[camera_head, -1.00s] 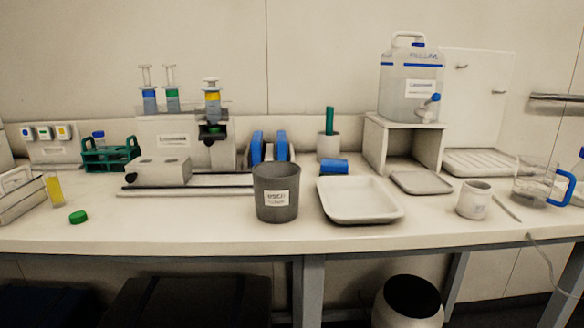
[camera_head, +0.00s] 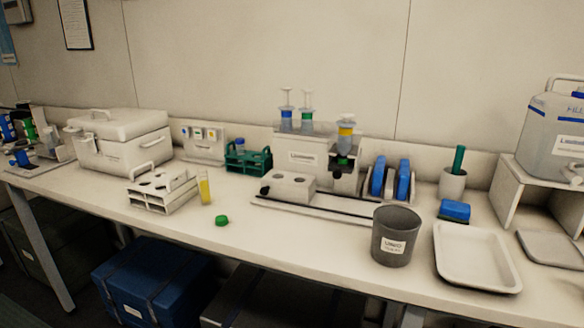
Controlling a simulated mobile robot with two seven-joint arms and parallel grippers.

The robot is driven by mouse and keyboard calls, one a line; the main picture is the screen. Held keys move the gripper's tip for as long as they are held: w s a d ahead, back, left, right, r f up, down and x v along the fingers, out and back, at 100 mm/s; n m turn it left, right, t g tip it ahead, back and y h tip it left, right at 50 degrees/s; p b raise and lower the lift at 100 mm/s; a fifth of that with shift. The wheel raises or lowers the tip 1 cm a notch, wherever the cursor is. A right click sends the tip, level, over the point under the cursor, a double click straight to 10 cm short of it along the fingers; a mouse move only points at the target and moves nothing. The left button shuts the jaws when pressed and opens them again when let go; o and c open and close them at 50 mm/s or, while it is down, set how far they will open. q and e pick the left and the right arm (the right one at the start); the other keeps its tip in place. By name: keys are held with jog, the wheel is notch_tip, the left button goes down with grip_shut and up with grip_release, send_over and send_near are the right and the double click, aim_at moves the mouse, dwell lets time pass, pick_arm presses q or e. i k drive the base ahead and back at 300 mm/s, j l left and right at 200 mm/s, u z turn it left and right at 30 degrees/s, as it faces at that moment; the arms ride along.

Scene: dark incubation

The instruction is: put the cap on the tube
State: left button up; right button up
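The green cap (camera_head: 222,221) lies on the white bench near its front edge, left of the middle. The tube (camera_head: 205,187) with yellow content stands upright just behind and left of the cap, at the right end of a white rack (camera_head: 162,192). I cannot tell whether the tube sits in the rack or beside it. The cap and the tube are apart, and the top of the tube shows no green cap. Neither of my grippers is in view.
A grey beaker (camera_head: 396,236) and a white tray (camera_head: 477,257) stand to the right. A green rack (camera_head: 248,159) and a syringe device (camera_head: 306,157) are behind. A white cooler box (camera_head: 120,141) stands left. The bench in front of the cap is clear.

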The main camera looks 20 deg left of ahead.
aim_at(203, 179)
jog(key=u, duration=1.25)
